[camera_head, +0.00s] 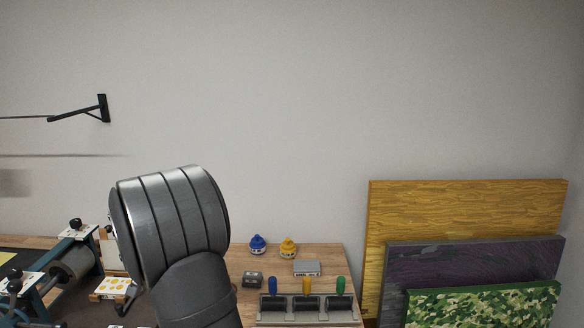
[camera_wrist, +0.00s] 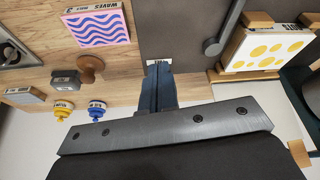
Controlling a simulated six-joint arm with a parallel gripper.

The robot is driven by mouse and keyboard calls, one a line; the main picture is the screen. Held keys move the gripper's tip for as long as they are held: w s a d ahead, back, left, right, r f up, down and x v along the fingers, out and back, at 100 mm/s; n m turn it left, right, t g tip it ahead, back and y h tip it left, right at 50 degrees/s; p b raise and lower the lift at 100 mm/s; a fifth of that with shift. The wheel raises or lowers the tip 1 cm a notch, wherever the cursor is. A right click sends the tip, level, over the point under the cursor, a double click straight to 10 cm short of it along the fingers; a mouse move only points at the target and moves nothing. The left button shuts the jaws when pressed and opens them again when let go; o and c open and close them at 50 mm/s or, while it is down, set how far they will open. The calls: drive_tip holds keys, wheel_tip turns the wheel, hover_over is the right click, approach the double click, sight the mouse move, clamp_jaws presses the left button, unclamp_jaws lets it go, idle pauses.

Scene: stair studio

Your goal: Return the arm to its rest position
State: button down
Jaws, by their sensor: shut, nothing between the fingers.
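My arm (camera_head: 170,225) rises large and grey through the lower left of the head view. It hides part of the bench behind it, and my gripper does not show there. In the wrist view my gripper (camera_wrist: 158,70) points away from the camera with its dark blue fingers together and nothing between them. A dark grey surface and a small white label lie beyond the fingertips. I cannot tell how far the fingers are from that surface.
The wooden bench holds a blue jar (camera_head: 258,245), a yellow jar (camera_head: 288,248), a grey box (camera_head: 307,268) and a rack (camera_head: 270,310) with coloured handles. The wrist view shows a pink wave block (camera_wrist: 97,25) and a yellow-dotted block (camera_wrist: 265,50). Panels (camera_head: 465,210) lean at right.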

drive_tip(key=shift+w+n+y, duration=0.4)
drive_tip(key=shift+w+n, duration=0.55)
drive_tip(key=shift+n, duration=0.35)
drive_tip(key=shift+a, duration=0.1)
drive_tip(key=c, duration=2.1)
unclamp_jaws()
